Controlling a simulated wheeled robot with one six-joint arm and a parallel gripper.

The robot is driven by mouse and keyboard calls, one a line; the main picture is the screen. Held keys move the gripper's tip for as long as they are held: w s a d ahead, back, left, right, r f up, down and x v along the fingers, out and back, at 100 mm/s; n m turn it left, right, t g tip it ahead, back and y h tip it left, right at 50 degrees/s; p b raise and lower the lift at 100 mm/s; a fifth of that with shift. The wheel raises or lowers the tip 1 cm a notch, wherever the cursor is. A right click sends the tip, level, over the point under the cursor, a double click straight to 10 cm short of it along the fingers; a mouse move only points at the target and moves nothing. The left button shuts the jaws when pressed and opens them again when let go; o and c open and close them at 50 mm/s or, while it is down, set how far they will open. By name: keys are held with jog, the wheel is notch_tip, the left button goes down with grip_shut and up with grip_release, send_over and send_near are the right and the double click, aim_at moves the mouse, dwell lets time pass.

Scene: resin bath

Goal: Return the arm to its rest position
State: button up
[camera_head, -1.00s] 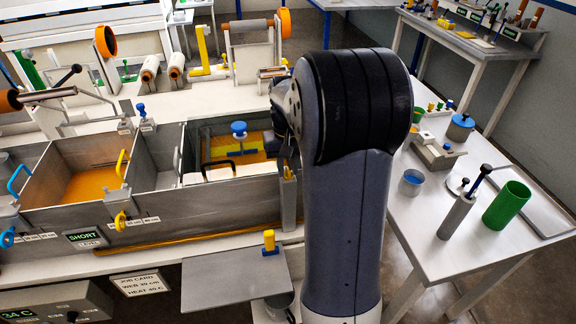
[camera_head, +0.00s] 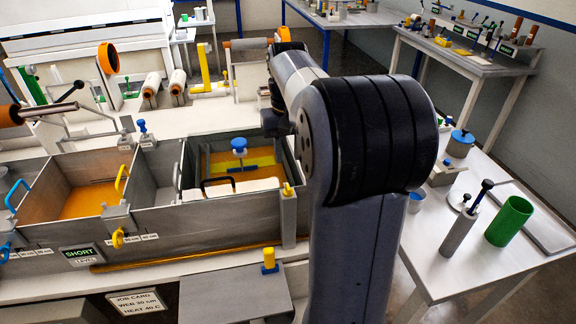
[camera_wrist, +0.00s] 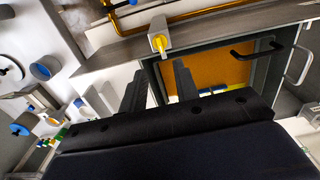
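My arm rises through the right middle of the head view, its big dark joint in front and a grey link reaching back to the left. In the wrist view my gripper (camera_wrist: 160,70) has its two dark fingers apart, with nothing seen between them. It hangs above the bath's edge, close to a yellow-tipped grey post (camera_wrist: 161,42). In the head view the fingers cannot be made out behind my arm.
The left compartment (camera_head: 30,200) also holds amber resin. On the right bench (camera_head: 470,260) stand a green cylinder (camera_head: 510,222), a grey pump-like cylinder (camera_head: 459,232) and a blue-lidded pot (camera_head: 460,143). A grey plate (camera_head: 235,295) with a yellow block (camera_head: 269,258) lies in front of the bath.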

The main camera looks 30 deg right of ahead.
aim_at(288, 186)
jog(key=shift+r, duration=0.4)
notch_tip(288, 186, down, 11)
jog(key=shift+p, duration=0.35)
jog(key=shift+r, duration=0.1)
dwell(0.5)
